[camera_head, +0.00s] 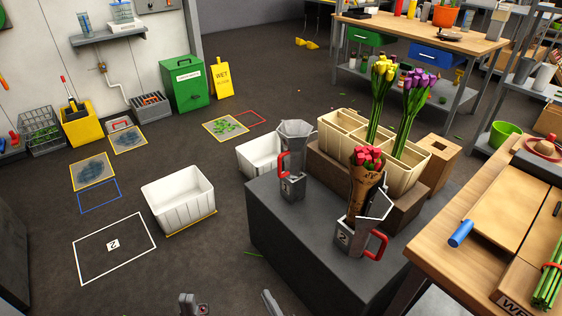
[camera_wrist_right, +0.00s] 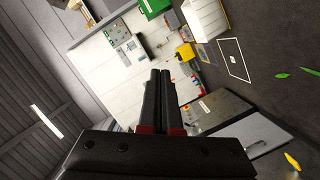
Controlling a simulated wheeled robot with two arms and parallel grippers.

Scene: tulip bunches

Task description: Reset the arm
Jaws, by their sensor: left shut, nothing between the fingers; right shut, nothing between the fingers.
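My left gripper (camera_head: 190,303) and my right gripper (camera_head: 270,303) show only in part at the bottom edge of the head view, apart from the objects. In the right wrist view, the right gripper's two dark fingers (camera_wrist_right: 160,78) lie together with nothing between them. Red tulips (camera_head: 367,157) in brown paper stand in a metal jug (camera_head: 353,238) with a red handle on the dark grey block. A second metal jug (camera_head: 292,187) stands further back on it. Yellow tulips (camera_head: 382,78) and purple tulips (camera_head: 418,92) stand upright in a cream divided crate (camera_head: 405,168).
The dark grey block (camera_head: 290,245) stands ahead of my grippers. A wooden workbench (camera_head: 440,250) is at the right, with green stems (camera_head: 549,285) on it. A white bin (camera_head: 178,200) stands on the floor at the left, near a white-outlined square. Floor around it is open.

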